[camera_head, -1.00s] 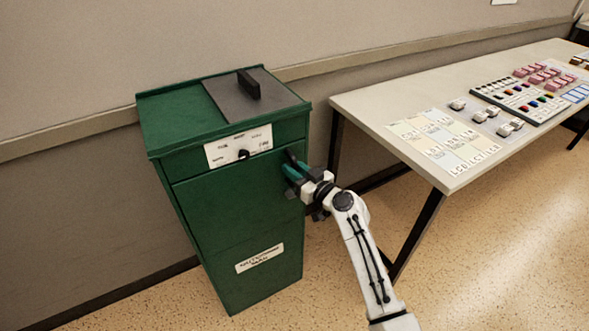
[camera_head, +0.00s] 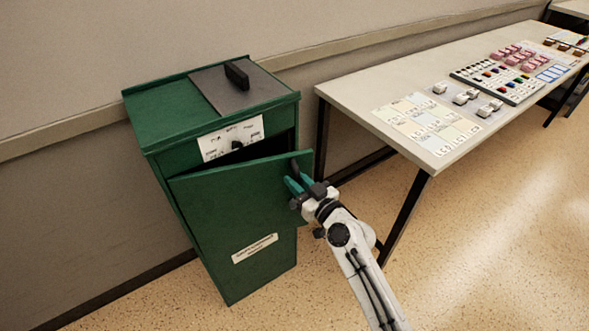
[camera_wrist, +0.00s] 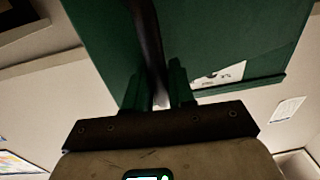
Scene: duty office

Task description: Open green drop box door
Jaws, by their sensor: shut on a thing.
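The green drop box (camera_head: 185,140) stands against the wall in the head view, with a dark gap showing below its top rim. Its green door (camera_head: 235,210) is partly open, the right edge swung out towards me and the left edge close to the box. The door carries a white label (camera_head: 255,248). My gripper (camera_head: 297,184) is shut on the dark door handle (camera_head: 296,170) near the door's upper right corner. In the wrist view the handle (camera_wrist: 148,40) runs between the gripper's green fingers (camera_wrist: 160,88). The box's inside is mostly hidden by the door.
A dark panel with a black handle (camera_head: 237,75) lies on the box top. A long table (camera_head: 350,95) with cards and small items stands to the right. Speckled floor (camera_head: 480,240) is clear in front.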

